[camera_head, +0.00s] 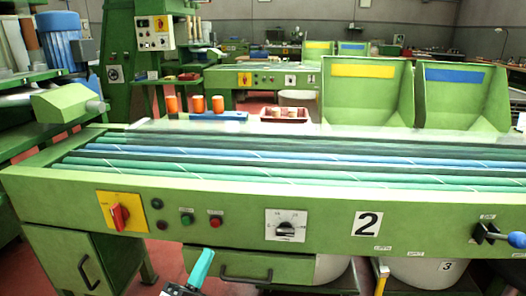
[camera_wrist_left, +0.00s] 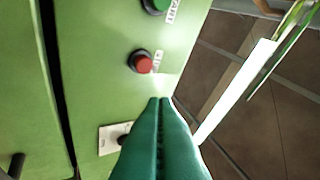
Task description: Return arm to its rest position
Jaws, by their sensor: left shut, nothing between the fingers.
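My left gripper (camera_head: 201,268) shows at the bottom of the head view, in front of the green machine's front panel. Its teal fingers are shut with nothing between them. In the left wrist view the closed fingertips (camera_wrist_left: 160,101) point toward the panel, below a red button (camera_wrist_left: 141,62). Whether they touch the panel cannot be told, but they appear apart from it. My right gripper is in neither view.
The green machine (camera_head: 330,205) has a red switch (camera_head: 119,216), a dial (camera_head: 286,226) and a blue-knobbed lever (camera_head: 515,240). Orange cups (camera_head: 198,103) and a red tray of corks (camera_head: 285,115) stand behind its rollers (camera_head: 250,160). A drawer handle (camera_head: 245,274) is near my left gripper.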

